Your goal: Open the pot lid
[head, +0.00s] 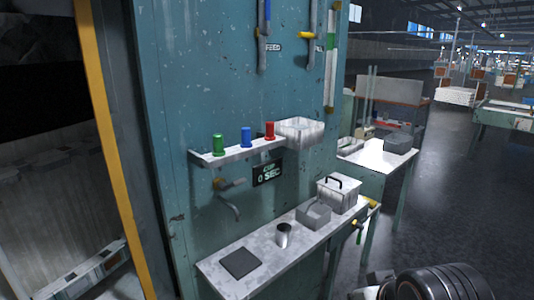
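On the pale work shelf (250,275) against the teal machine stand a white box-shaped container (338,200) with a dark arched handle on top and, left of it, a smaller grey container (313,216), also with a handle. Either could be the pot. Both look covered, but the lid seams are too small to make out. My gripper is not clearly in view. A dark ribbed rounded part at the bottom right looks like my own arm, well apart from the containers.
A metal cup (283,236) and a dark square plate (240,263) are on the same shelf. Above, a ledge holds green (219,145), blue (246,137) and red (270,131) cylinders beside a white bin (300,130). Another table (376,157) stands behind right. Dark floor is open at right.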

